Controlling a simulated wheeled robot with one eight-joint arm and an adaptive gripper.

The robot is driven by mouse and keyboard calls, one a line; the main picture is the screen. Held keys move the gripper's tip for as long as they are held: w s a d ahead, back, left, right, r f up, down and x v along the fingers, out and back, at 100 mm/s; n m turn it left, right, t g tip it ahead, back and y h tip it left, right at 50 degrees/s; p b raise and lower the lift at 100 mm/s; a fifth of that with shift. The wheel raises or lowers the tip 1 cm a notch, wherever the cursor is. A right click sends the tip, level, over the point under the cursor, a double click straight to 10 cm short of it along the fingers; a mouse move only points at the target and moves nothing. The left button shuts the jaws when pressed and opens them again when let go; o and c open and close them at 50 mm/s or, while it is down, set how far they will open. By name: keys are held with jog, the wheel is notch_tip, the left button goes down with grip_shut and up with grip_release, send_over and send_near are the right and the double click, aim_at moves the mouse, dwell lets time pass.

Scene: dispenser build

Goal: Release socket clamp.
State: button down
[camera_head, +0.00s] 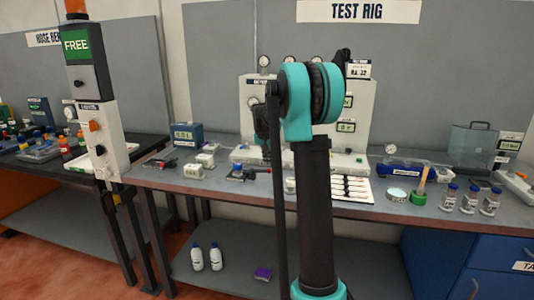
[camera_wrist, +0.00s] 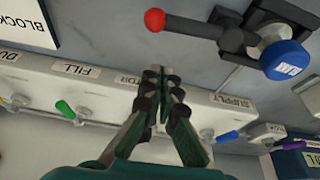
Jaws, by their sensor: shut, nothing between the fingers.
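A black clamp (camera_wrist: 245,38) shows at the upper right of the wrist view. Its dark lever (camera_wrist: 195,26) reaches left and ends in a red ball (camera_wrist: 154,20). A round blue cap (camera_wrist: 286,60) with a white label sits at the clamp's right end. I cannot tell for sure that this is the socket clamp. My gripper (camera_wrist: 160,72) is shut and empty, with its fingertips below the lever in the picture and apart from it. In the head view my arm hides part of the test rig (camera_head: 262,90), and the fingertips are not clear there.
A pale panel (camera_wrist: 100,88) with FILL and SUPPLY labels runs behind my fingers, with green (camera_wrist: 65,109), blue and purple (camera_wrist: 227,137) handles. On the bench (camera_head: 215,187) stand small boxes, a card of syringes (camera_head: 350,187) and several capped bottles (camera_head: 470,200) at right.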

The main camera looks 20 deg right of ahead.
jog(key=shift+s+a, duration=0.45)
jog(key=shift+s, duration=0.4)
jog(key=shift+s+a+f, duration=0.1)
jog(key=shift+s+a, duration=0.1)
jog(key=shift+s, duration=0.25)
jog(key=shift+s+a+f, duration=0.1)
jog(key=shift+s+a, duration=0.1)
jog(key=shift+s, duration=0.2)
